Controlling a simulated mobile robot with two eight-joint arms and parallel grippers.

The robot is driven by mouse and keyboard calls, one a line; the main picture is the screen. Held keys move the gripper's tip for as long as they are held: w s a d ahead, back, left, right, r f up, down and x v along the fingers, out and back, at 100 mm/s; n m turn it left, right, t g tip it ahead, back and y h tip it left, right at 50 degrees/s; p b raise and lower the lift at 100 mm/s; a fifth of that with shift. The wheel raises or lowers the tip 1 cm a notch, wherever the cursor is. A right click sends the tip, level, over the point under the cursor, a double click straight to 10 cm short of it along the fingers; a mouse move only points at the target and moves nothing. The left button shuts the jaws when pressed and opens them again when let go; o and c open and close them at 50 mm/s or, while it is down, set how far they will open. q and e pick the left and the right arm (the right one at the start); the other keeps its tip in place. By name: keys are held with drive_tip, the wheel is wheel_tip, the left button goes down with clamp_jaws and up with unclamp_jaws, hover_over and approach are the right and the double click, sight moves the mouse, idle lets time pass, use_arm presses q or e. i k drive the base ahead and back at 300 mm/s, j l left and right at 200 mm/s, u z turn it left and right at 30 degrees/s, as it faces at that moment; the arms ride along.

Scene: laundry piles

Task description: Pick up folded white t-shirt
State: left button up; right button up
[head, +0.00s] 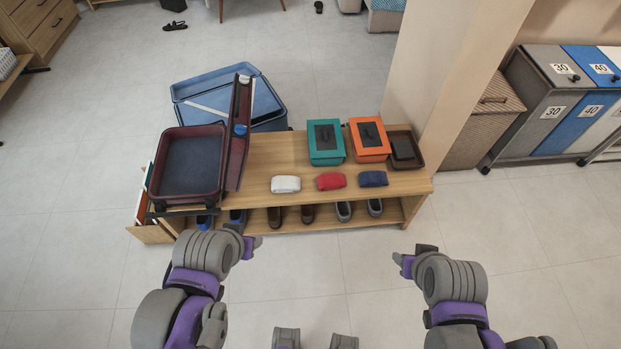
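A folded white t-shirt (286,184) lies on the wooden bench top, near its front edge and left of the red one. My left gripper (246,238) is in front of the bench, lower left of the white t-shirt and apart from it. It is empty, and its two fingertips look spread. My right gripper (413,257) is over the floor in front of the bench's right end. It is also empty, with its fingertips spread.
A folded red cloth (331,181) and a folded navy cloth (373,179) lie right of it on the bench (270,150). Behind are a teal box (325,158), an orange box (369,155) and a dark tray (419,160). An open maroon suitcase (155,180) is at left. Shoes stand below.

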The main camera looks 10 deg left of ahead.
sight(281, 184)
drive_tip(key=u, duration=0.9)
drive_tip(key=i+l+u, duration=0.1)
drive_tip(key=l+u, duration=1)
drive_tip(key=l, duration=0.35)
drive_tip(key=k+l, duration=0.15)
drive_tip(key=l, duration=0.25)
drive_tip(key=l+u, duration=0.15)
drive_tip(key=l, duration=0.3)
drive_tip(key=k+l, duration=0.15)
drive_tip(key=l, duration=0.25)
drive_tip(key=u, duration=0.05)
